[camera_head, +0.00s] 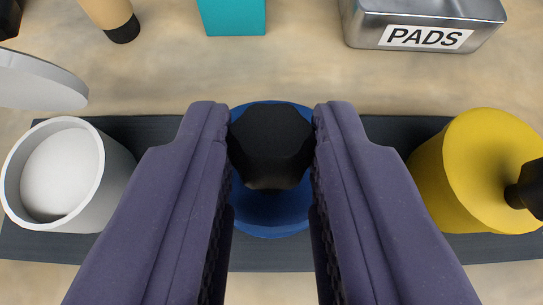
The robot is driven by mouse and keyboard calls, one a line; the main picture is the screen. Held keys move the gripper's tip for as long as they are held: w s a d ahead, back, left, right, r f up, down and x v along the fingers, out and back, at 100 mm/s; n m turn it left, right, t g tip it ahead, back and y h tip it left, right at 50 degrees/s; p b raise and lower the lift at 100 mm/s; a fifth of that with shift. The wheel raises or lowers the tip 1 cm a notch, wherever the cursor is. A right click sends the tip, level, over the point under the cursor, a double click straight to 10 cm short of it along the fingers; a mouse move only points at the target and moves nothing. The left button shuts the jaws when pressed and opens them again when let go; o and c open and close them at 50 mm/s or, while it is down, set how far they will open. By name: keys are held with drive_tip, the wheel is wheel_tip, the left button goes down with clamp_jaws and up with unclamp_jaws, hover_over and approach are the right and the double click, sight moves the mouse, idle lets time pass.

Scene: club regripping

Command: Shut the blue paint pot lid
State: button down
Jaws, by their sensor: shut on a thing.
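The blue paint pot (270,216) stands on a dark mat in the middle of the camera_head view, below my gripper. Its blue lid shows as a round blue surface around a black knob (270,150). My gripper (271,145), with two purple padded fingers, is shut on the black knob from both sides. The fingers hide the pot's left and right sides. From straight above I cannot tell whether the lid sits flush on the rim.
A white pot (118,170) stands open at left, its lid (35,80) raised behind it. A yellow pot (440,180) with its lid on stands at right. The dark mat (385,128) lies beneath. A metal PADS tin (425,15) and teal block (232,15) are behind.

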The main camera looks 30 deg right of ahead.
drive_tip(key=shift+s+a+f+t+h+b, duration=0.2)
drive_tip(key=shift+f+t+h+b, duration=0.2)
drive_tip(key=shift+b, duration=0.5)
drive_tip(key=shift+s+a+f+t+h+b, duration=0.1)
drive_tip(key=shift+s+f+t+h+b, duration=0.25)
drive_tip(key=shift+b, duration=0.55)
drive_tip(key=shift+w+t, duration=0.1)
drive_tip(key=shift+t, duration=0.25)
drive_tip(key=c, duration=0.9)
unclamp_jaws()
drive_tip(key=shift+a+r, duration=0.1)
drive_tip(key=p+v, duration=0.5)
drive_tip(key=v, duration=0.2)
drive_tip(key=shift+s+a, duration=0.15)
drive_tip(key=shift+s, duration=0.15)
